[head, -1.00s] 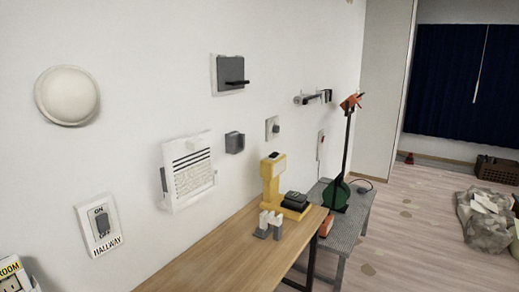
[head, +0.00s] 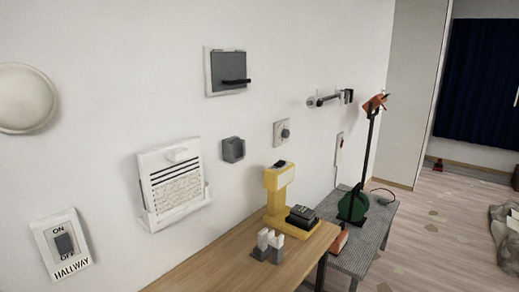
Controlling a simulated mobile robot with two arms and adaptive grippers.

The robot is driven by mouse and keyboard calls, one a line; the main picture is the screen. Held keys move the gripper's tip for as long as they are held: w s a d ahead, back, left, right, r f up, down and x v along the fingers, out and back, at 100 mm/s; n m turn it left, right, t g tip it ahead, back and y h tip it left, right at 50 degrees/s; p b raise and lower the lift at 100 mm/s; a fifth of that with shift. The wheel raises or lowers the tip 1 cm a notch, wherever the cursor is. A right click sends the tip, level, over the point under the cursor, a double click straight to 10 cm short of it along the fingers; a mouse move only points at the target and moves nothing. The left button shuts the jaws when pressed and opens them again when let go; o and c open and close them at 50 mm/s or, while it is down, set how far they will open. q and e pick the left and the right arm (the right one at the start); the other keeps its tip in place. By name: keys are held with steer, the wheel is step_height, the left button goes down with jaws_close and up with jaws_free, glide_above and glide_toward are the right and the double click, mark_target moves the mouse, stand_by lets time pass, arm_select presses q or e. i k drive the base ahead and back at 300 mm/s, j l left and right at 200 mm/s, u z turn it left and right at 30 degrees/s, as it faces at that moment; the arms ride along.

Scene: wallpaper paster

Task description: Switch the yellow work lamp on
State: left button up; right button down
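The yellow work lamp (head: 277,194) stands upright near the far end of the wooden table, close to the wall. It has a pale panel on its head and a small dark part on top. A black block (head: 302,216) sits on its yellow base at the right. I cannot tell from here whether the lamp is lit. Neither of my grippers is in the head view.
The wooden table (head: 222,258) has a grey-white bracket (head: 268,246) in front of the lamp. A grey side table (head: 371,240) beyond holds a green-based stand (head: 353,205). A HALLWAY switch (head: 63,244), a louvred panel (head: 174,183) and a knob (head: 283,133) are on the wall.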

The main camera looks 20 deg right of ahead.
mark_target(280, 163)
steer(key=i+l, duration=0.1)
steer(key=l, duration=0.3)
steer(key=i+l+u, duration=0.1)
steer(key=l, duration=0.3)
steer(key=i+l, duration=0.15)
steer(key=l, duration=0.3)
steer(key=i+l+u, duration=0.1)
steer(key=l, duration=0.3)
steer(key=i+l, duration=0.1)
steer(key=l, duration=0.35)
